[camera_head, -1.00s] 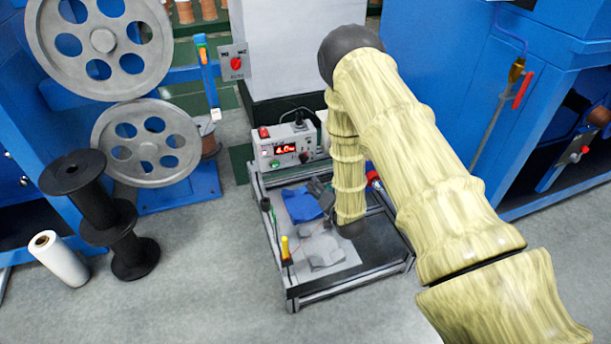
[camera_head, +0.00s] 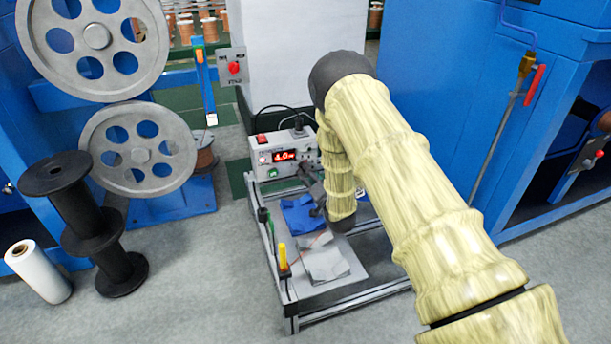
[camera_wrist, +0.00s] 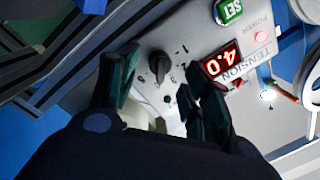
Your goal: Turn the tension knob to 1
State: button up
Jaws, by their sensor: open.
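The tension knob (camera_wrist: 160,66) is a small black knob on a grey panel, with small marks around it. In the wrist view it sits between and just beyond the two dark fingertips of my gripper (camera_wrist: 160,88), which are apart, with nothing held. I cannot tell which mark the knob points to. A red display (camera_wrist: 222,62) beside it reads 4.0, with the word TENSION printed next to it. In the head view the display (camera_head: 284,156) is on the front of the grey control box (camera_head: 265,172). My gripper (camera_head: 306,172) is at the box's right front, partly hidden by my arm.
The box stands on a low metal-framed cart (camera_head: 330,312) with blue cloth (camera_head: 300,214) and a yellow-handled tool (camera_head: 283,256). Black spools (camera_head: 92,225) stand left; a blue machine (camera_head: 440,95) stands right.

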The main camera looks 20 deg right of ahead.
jog(key=shift+w+a+b, duration=0.2)
jog(key=shift+w+b, duration=0.4)
jog(key=shift+w, duration=1.05)
jog(key=shift+c, duration=0.5)
jog(key=c, duration=1)
